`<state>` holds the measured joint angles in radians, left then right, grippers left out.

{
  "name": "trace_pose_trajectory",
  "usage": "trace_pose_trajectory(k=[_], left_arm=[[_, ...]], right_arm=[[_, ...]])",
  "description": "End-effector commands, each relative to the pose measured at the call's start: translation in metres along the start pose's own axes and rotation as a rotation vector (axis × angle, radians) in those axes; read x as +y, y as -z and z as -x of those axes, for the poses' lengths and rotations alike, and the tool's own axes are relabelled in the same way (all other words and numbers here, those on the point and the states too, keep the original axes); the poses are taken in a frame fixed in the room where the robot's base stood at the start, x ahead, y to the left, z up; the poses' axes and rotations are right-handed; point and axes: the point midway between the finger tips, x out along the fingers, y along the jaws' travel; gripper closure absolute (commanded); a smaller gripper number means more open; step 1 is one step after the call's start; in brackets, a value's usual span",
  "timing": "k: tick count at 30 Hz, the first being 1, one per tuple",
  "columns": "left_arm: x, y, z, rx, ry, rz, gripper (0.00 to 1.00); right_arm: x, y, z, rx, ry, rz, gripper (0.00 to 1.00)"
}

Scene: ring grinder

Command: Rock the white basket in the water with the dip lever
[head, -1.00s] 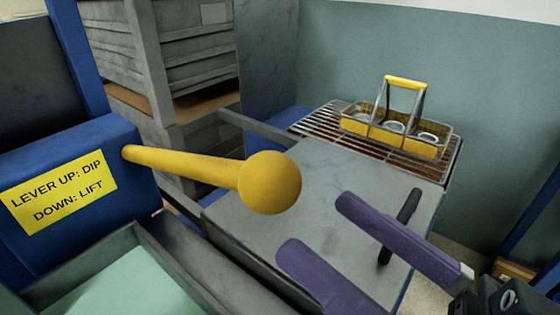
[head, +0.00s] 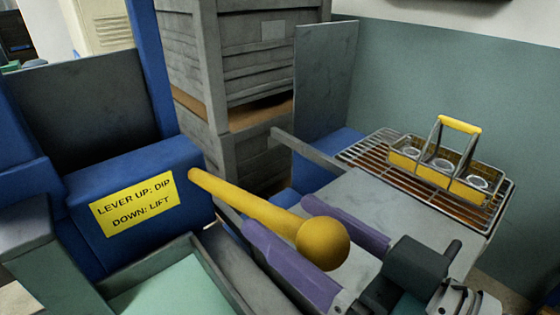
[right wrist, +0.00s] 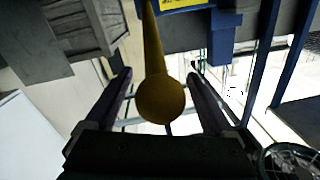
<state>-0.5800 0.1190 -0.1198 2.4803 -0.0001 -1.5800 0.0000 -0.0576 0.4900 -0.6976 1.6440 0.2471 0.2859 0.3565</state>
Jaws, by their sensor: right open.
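The dip lever (head: 240,203) is a yellow bar with a round knob (head: 322,243), coming out of a blue housing and sloping down toward me. A yellow label (head: 135,203) reads "LEVER UP: DIP, DOWN: LIFT". My right gripper (head: 279,214) is open, with one purple finger on each side of the lever. In the right wrist view the knob (right wrist: 160,98) sits between the parted fingers, with gaps on both sides. Pale green water (head: 180,287) shows in a grey tank at the bottom. I see no white basket. My left gripper is not in view.
A wire basket with yellow panels (head: 440,165) and a yellow handle, holding several round clear items, stands on a wire rack (head: 370,152) at the right. A grey worktop (head: 385,205) lies beneath my right gripper. Grey crates (head: 240,60) stand behind the lever.

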Motion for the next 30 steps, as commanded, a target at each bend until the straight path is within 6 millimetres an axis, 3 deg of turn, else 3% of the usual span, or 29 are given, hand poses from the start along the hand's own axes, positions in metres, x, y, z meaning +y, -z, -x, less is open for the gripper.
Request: trace_pose_trajectory(k=[10,30], left_arm=[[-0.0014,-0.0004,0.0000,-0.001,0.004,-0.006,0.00],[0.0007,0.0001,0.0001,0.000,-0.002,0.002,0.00]], right_arm=[[-0.0003,-0.0004,-0.0040,-0.001,0.000,0.000,0.15],[-0.0003,-0.0001,-0.0037,0.000,0.000,0.000,0.90]])
